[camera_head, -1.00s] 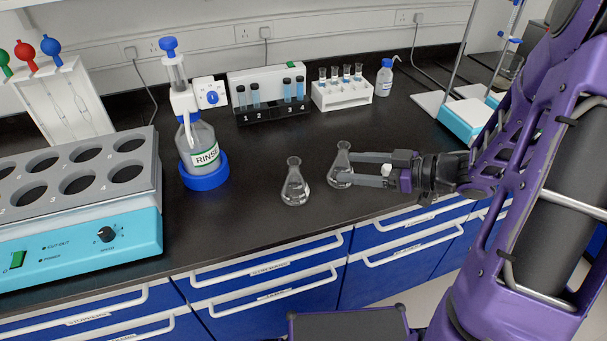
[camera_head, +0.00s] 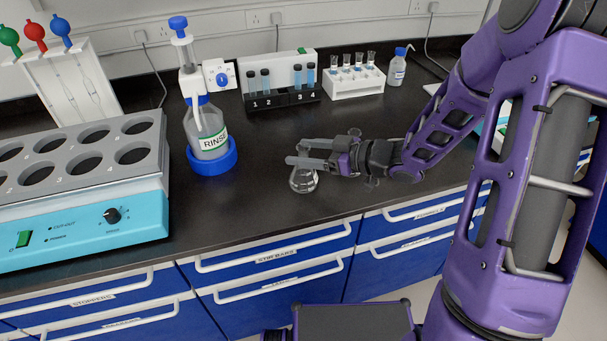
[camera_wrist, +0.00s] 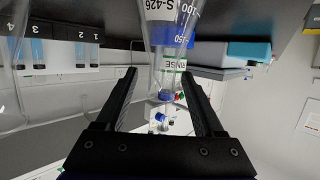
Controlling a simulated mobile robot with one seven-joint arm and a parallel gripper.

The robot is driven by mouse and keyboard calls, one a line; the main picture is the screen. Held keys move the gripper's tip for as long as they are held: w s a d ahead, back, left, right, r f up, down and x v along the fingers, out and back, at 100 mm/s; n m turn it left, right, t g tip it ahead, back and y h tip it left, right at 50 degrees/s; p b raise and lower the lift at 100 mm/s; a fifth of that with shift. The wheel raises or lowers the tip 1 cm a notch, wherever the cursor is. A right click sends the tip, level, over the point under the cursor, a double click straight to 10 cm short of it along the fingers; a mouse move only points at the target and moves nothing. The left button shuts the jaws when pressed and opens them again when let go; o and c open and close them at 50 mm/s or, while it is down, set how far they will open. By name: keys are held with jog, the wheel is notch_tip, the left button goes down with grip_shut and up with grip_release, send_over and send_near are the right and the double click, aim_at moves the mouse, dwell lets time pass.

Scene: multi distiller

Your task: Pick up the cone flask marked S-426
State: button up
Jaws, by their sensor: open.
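A clear glass cone flask (camera_head: 303,182) stands on the black bench in the head view, its neck hidden by my gripper (camera_head: 301,152). The wrist picture is upside down and shows the flask marked S-426 (camera_wrist: 172,28) close up, with its neck pointing down the picture between the fingers of my gripper (camera_wrist: 159,74). The gripper is open, with one finger on either side of the neck. Whether a finger touches the glass cannot be told. Part of another clear glass vessel (camera_wrist: 14,75) shows at the left edge of the wrist view. In the head view, no second flask is visible.
A RINSE bottle (camera_head: 207,132) in a blue holder stands left of the flask. A blue heating unit (camera_head: 90,225) is further left. A numbered vial rack (camera_head: 282,98) and a white tube rack (camera_head: 353,83) stand behind. The bench front edge is close by.

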jog(key=x, duration=0.3)
jog(key=shift+a, duration=0.25)
jog(key=shift+c, duration=0.2)
grip_shut()
dwell(1.0)
